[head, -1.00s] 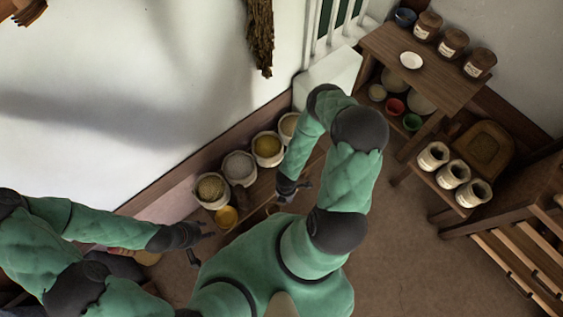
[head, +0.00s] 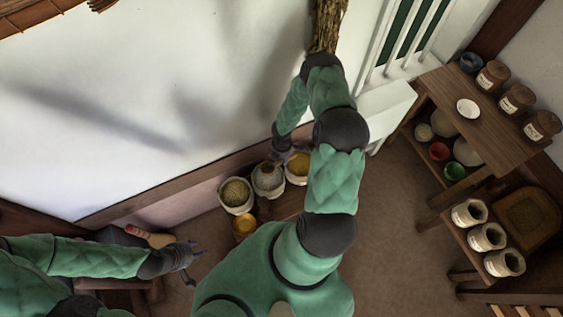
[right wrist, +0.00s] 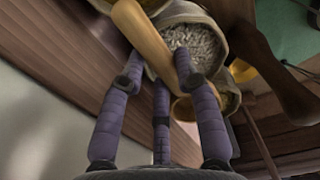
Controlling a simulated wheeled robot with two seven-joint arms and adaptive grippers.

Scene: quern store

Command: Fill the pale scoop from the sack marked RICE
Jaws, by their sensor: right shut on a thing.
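My right gripper (right wrist: 166,68) is shut on the tan wooden handle of a scoop (right wrist: 147,38). The scoop's round bowl shows past the fingers, by the rim of a pale cloth sack (right wrist: 233,101). That sack holds whitish-grey grain (right wrist: 197,40). I cannot tell whether the bowl touches the grain. In the head view my right gripper (head: 281,150) is above the row of sacks, near the grey-white one (head: 268,181). No sack marking is readable. My left gripper (head: 193,266) is open and empty at the lower left.
A sack of greenish grain (head: 236,192) and one of yellow grain (head: 298,164) flank the grey-white one. A yellow-filled container (head: 243,224) stands in front. A red-tipped wooden object (head: 148,236) lies near my left gripper. Shelves with jars (head: 517,99) stand right.

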